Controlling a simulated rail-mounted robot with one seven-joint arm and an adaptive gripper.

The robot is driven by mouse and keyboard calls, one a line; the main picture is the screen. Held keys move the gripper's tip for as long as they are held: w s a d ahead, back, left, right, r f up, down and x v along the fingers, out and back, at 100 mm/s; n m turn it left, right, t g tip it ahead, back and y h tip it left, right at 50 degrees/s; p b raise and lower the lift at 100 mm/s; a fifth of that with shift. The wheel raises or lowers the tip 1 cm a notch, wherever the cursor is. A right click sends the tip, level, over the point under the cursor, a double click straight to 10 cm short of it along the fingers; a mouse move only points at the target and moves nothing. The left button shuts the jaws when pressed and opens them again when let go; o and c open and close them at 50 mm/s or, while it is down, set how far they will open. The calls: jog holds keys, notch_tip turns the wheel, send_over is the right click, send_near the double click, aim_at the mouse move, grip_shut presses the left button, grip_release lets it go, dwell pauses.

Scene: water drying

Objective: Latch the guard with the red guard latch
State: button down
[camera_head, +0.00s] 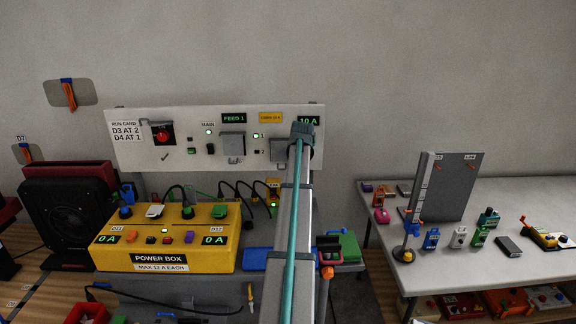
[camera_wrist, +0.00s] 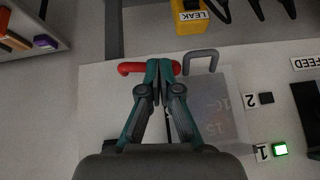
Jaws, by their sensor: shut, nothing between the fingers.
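The red guard latch (camera_wrist: 131,68) shows in the wrist view as a red bar lying crosswise, its middle hidden behind my fingertips. My gripper (camera_wrist: 159,66) is shut and empty, with its tips in front of the bar; I cannot tell whether they touch it. The clear guard (camera_wrist: 212,108) lies over a dial marked 10 and 15, partly hidden by my fingers. A grey hoop (camera_wrist: 200,57) stands at the guard's edge, just right of the red bar's end. In the head view, the guard (camera_head: 278,150) is partly covered by my arm, and the latch is hidden.
The white panel (camera_head: 150,128) also carries a second covered switch (camera_head: 232,145) and a red knob (camera_head: 163,133). The yellow power box (camera_head: 165,262) stands below at left. A yellow LEAK-labelled block (camera_wrist: 188,22) sits past the panel edge in the wrist view. A table (camera_head: 480,192) stands at right.

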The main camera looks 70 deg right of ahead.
jog(key=shift+f, duration=0.25)
jog(key=shift+w, duration=0.1)
jog(key=shift+d, duration=0.1)
jog(key=shift+s+d+r, duration=0.3)
jog(key=shift+s+r, duration=0.1)
jog(key=shift+s, duration=0.3)
